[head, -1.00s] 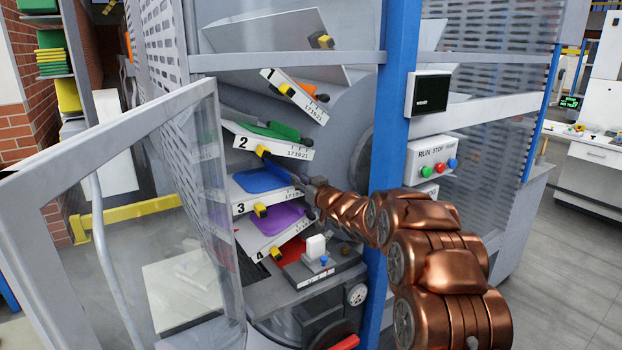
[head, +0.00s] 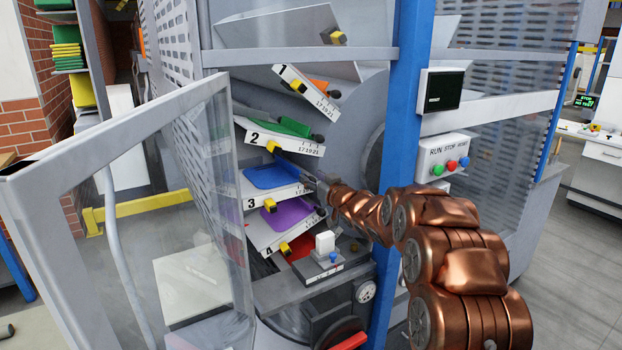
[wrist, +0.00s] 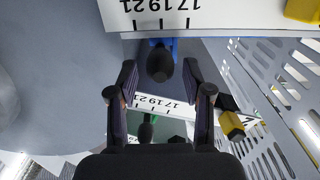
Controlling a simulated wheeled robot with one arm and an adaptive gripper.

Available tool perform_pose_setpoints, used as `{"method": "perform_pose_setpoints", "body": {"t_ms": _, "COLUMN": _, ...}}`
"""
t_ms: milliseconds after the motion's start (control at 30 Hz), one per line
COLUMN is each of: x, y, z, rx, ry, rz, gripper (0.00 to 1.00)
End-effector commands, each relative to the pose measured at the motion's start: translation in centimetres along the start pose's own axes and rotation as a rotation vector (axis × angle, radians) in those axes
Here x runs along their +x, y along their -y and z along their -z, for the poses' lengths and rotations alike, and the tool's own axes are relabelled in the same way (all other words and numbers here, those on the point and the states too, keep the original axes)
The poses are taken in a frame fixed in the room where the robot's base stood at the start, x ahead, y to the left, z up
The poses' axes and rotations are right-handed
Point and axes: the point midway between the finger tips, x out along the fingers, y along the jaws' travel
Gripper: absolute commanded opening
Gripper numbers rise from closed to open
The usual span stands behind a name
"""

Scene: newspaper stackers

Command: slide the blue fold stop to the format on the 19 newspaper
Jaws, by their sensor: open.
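The blue fold stop (head: 270,177) sits in pocket 3 of the stacker, with the scale label 17 19 21 along the front edge. In the wrist view, its black knob (wrist: 160,62) is below the inverted scale (wrist: 162,8), near the middle tick, 19; exact alignment is hard to judge. My gripper (head: 316,182) reaches in from the right at the front of pocket 3. In the wrist view, the open gripper (wrist: 160,72) has one dark finger on each side of the knob, with visible gaps. No newspaper can be made out clearly.
Green (head: 290,126), purple (head: 290,213) and orange (head: 320,84) stops sit in neighbouring pockets close above and below. A clear guard door (head: 140,140) stands open at left. A blue post (head: 404,130) is beside my arm. A RUN STOP panel (head: 447,155) is at right.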

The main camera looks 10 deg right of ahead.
Motion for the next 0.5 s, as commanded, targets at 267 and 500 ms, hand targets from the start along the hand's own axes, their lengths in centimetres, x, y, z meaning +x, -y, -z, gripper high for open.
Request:
{"method": "perform_pose_setpoints", "body": {"t_ms": 267, "x": -3.5, "y": 0.0, "z": 0.0, "rx": 0.002, "ry": 0.0, "rz": 0.0, "gripper": 0.5}}
{"method": "perform_pose_setpoints", "body": {"t_ms": 500, "x": -6.8, "y": 0.0, "z": -0.2, "rx": 0.003, "ry": 0.003, "rz": -0.001, "gripper": 0.5}}
